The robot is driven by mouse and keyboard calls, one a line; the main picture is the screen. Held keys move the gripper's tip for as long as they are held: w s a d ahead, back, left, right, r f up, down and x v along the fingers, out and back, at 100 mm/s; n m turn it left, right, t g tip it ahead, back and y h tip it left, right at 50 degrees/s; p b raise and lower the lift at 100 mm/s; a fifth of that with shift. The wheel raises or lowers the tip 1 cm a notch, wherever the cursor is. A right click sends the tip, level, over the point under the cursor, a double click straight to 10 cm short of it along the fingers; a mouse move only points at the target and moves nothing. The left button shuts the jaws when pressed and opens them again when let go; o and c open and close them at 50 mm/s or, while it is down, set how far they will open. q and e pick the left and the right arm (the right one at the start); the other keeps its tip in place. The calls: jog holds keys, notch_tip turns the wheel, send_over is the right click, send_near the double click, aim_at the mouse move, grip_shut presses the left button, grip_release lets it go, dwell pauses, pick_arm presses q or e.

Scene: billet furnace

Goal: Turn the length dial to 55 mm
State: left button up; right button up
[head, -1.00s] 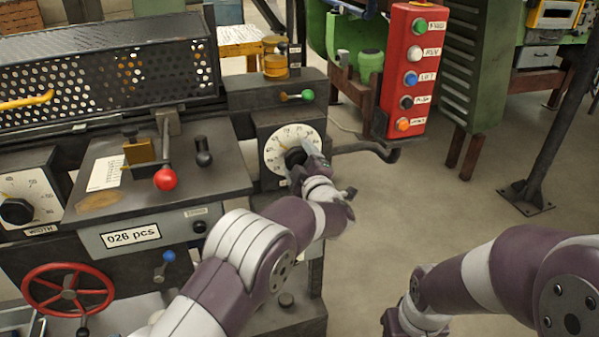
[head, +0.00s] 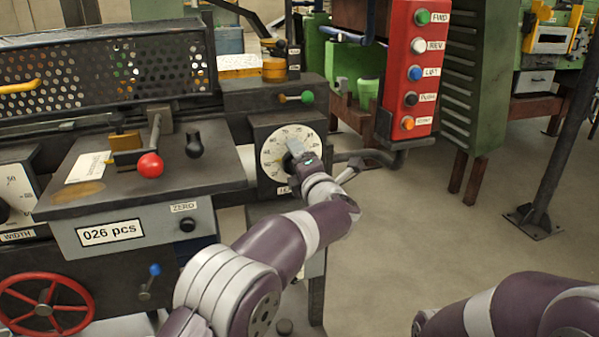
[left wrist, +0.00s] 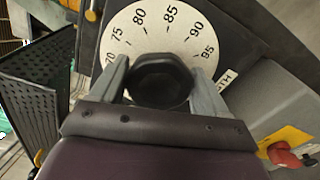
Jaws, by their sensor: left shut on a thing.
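The length dial (head: 271,152) is a round cream plate with dark marks on a dark box at the right end of the machine. In the left wrist view its plate (left wrist: 153,35) shows numbers from 70 to 95. My left gripper (head: 297,152) is shut on the black dial knob (left wrist: 160,80), one finger on each side of it. The knob's pointer is not visible, so I cannot tell its setting. My right gripper is outside the head view; only part of my right arm shows.
A red button box (head: 408,72) hangs right of the dial. A green-knobbed lever (head: 305,97) sits just above the dial. A red-knobbed lever (head: 150,165) and a red handwheel (head: 45,306) are to the left. Open floor (head: 420,215) lies to the right.

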pick_arm(q)
jog(key=shift+f+n+b, duration=0.1)
jog(key=shift+n+b, duration=0.25)
jog(key=shift+n, duration=0.05)
dwell(0.4)
jog(key=o, duration=1)
jog(key=shift+c, duration=0.2)
jog(key=v, duration=1.2)
jog(key=shift+s+p, duration=0.3)
jog(key=shift+p, duration=0.1)
jog(key=shift+d, duration=0.15)
